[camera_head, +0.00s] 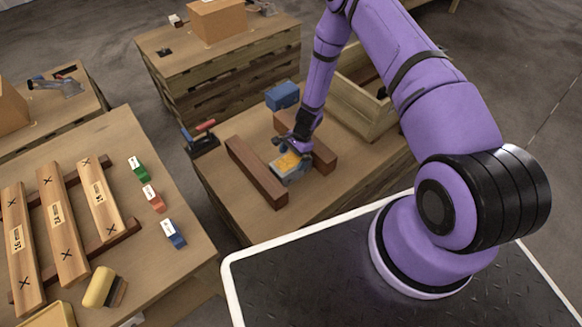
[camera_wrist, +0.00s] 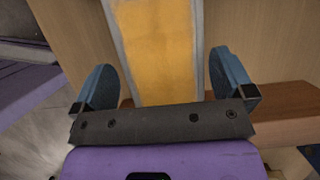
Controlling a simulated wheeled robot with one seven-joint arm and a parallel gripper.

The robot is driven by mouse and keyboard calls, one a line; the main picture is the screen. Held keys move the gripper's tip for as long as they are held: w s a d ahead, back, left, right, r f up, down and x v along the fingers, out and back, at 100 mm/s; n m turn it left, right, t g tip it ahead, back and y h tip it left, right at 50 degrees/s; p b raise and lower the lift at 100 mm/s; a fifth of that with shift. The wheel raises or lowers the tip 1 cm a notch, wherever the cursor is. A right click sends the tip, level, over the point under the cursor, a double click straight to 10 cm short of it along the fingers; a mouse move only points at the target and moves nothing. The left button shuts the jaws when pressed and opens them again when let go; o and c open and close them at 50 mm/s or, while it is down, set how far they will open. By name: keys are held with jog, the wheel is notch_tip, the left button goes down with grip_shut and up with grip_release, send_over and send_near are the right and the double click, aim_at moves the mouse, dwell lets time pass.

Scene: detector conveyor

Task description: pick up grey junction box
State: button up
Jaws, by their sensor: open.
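The grey junction box (camera_head: 291,176) sits on the middle table between two dark wooden bars, with an orange-yellow top face. My gripper (camera_head: 289,146) is right above it, reaching down from the far side and hiding part of it. In the wrist view the box's orange face with grey edges (camera_wrist: 158,45) lies between the two blue fingers of my gripper (camera_wrist: 166,80). The fingers are open, with a gap visible on each side of the box. I cannot tell how far down along the box they reach.
One wooden bar (camera_head: 256,171) lies left of the box and another (camera_head: 322,157) right of it, close by. A blue box (camera_head: 282,96) stands behind, and a wooden crate (camera_head: 362,108) at the right. A red-handled tool (camera_head: 202,138) lies at the table's left edge.

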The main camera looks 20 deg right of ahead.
jog(key=shift+x, duration=2.2)
jog(key=shift+w+d+f, duration=0.1)
jog(key=shift+f, duration=0.05)
jog(key=c, duration=1.2)
jog(key=shift+c, duration=1)
